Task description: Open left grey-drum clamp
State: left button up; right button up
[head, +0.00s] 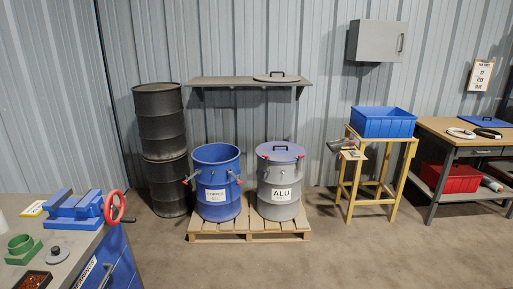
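The grey drum (279,205) stands on a wooden pallet and carries a white "ALU" label. Its grey lid (281,151) with a dark handle sits on top. The left clamp (265,157) shows as a small red-tipped part at the drum's left rim. A matching right clamp (299,157) is at the right rim. Both lie close to the rim; the latch detail is too small to make out. Neither of my grippers is in view.
An open blue drum (217,204) stands just left on the same pallet (248,237), its red-tipped clamps hanging outward. A shelf (230,81) with a round lid is above. Black drums (163,190) are left, a wooden stand (351,187) right. Floor in front is clear.

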aim_at(266, 157)
jog(key=i+z, duration=0.1)
jog(key=i, duration=0.45)
jog(key=i+j+z, duration=0.1)
jog(key=i, duration=0.5)
jog(key=i+j+z, duration=0.15)
jog(key=i, duration=0.4)
jog(key=i+l+z, duration=0.15)
jog(key=i+z, duration=0.3)
jog(key=i+l+z, duration=0.1)
jog(key=i+z, duration=0.2)
jog(key=z, duration=0.15)
jog(key=i+j+z, duration=0.1)
jog(key=i+z, duration=0.3)
jog(key=i+j+z, duration=0.2)
jog(key=i+z, duration=0.25)
jog(key=i+l+z, duration=0.2)
jog(key=i+z, duration=0.7)
jog(key=i, duration=0.15)
jog(key=i+u, duration=0.35)
jog(key=i+l+u, duration=0.15)
jog(key=u, duration=0.15)
jog(key=l+u, duration=0.15)
jog(key=u, duration=0.35)
jog(key=l+u, duration=0.15)
jog(key=u, duration=0.3)
jog(key=l+u, duration=0.15)
jog(key=u, duration=0.35)
jog(key=l+u, duration=0.15)
jog(key=u, duration=0.3)
